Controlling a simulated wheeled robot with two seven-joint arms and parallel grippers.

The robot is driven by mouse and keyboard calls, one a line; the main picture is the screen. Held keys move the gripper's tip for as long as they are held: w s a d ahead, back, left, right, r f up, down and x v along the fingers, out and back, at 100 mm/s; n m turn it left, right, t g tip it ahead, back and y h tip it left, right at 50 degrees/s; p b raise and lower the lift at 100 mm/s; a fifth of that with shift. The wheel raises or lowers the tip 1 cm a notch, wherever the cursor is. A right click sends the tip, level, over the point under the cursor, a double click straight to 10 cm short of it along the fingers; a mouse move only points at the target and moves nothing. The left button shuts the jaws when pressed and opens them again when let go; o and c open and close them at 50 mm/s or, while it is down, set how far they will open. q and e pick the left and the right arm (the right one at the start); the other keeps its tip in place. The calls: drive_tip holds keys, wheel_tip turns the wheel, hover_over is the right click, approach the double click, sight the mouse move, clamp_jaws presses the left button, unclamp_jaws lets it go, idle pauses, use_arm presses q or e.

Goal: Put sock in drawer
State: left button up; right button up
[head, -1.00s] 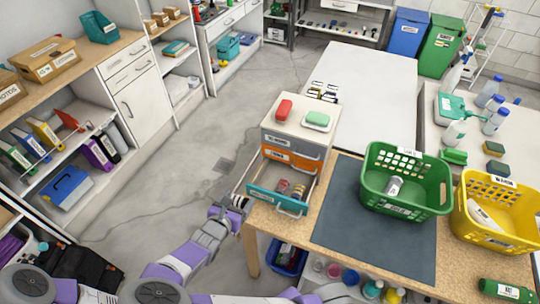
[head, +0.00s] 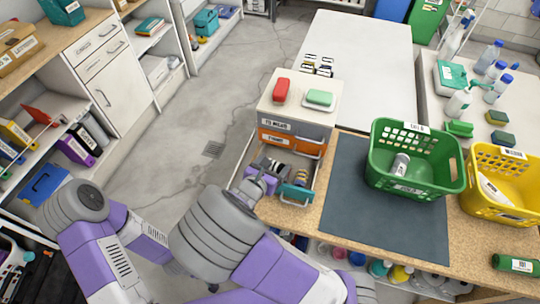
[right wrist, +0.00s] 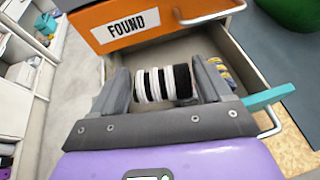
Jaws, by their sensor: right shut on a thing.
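My right gripper (right wrist: 163,88) is shut on a rolled sock (right wrist: 160,83) with black and white stripes, one finger on each side of it. In the head view, this gripper (head: 268,178) reaches over the open bottom drawer (head: 316,170), which has a teal front. The drawer's inside (right wrist: 240,60) shows behind the sock in the right wrist view. I cannot tell whether the sock touches the drawer floor. A yellow and blue rolled item (right wrist: 222,75) lies in the drawer to the right of the gripper. My left gripper is not in view.
An orange drawer (head: 291,138) labelled FOUND is shut above. A red item (head: 281,91) and a green soap-like block (head: 319,97) sit on top. A green basket (head: 416,192) and a yellow basket (head: 505,213) stand to the right.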

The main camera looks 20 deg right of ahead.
drive_tip(key=r+b, duration=0.1)
drive_tip(key=w+a+r+n+t+y+b, duration=0.1)
drive_tip(key=r+b, duration=0.1)
drive_tip(key=shift+w+a+r+n+y, duration=0.1)
drive_tip(key=shift+w+a+n+y, duration=0.2)
drive_tip(key=shift+y, duration=0.1)
drive_tip(key=shift+w+r+t+b, duration=0.15)
drive_tip(key=shift+r+t+b, duration=0.2)
drive_tip(key=shift+r, duration=0.35)
wheel_tip(320, 180, down, 5)
drive_tip(key=b, duration=0.5)
drive_tip(key=shift+f, duration=0.2)
drive_tip(key=o, duration=1)
drive_tip(key=shift+c, duration=0.2)
drive_tip(key=shift+r, duration=0.1)
